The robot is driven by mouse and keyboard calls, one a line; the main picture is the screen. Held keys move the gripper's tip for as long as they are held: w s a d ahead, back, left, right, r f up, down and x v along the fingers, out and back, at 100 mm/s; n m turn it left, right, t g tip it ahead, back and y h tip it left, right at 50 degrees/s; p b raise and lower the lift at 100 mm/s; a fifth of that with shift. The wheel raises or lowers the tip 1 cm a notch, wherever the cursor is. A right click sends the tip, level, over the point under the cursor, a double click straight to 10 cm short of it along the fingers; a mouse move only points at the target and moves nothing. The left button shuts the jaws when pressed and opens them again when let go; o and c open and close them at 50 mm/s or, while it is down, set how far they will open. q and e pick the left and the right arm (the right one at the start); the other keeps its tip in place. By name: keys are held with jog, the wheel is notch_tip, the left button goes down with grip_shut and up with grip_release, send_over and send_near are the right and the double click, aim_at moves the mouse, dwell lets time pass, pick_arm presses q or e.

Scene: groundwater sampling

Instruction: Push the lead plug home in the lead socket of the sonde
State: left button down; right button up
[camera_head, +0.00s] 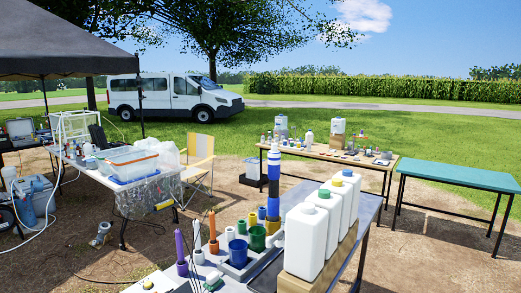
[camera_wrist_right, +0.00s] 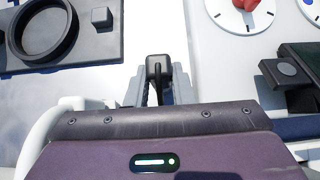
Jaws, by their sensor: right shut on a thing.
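My right gripper (camera_wrist_right: 158,88) is in the right wrist view, with its grey fingers shut on a small black piece, which looks like the lead plug (camera_wrist_right: 157,67). A dark loop, perhaps its lead, hangs between the fingers. What lies beneath the plug is hidden by the gripper, and I cannot make out the lead socket. In the head view a tall upright cylinder banded blue, black and yellow (camera_head: 273,188) stands on the near table; it may be the sonde, but I cannot tell. Neither gripper shows in the head view.
In the wrist view a black plate with a round ring (camera_wrist_right: 42,30) lies upper left, a white dial with a red knob (camera_wrist_right: 240,12) upper right, and a black block (camera_wrist_right: 285,72) right. White jugs (camera_head: 305,240) and several cups (camera_head: 237,252) crowd the near table.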

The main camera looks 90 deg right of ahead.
notch_tip(320, 180, up, 6)
jog(key=p, duration=0.5)
jog(key=shift+r, duration=0.15)
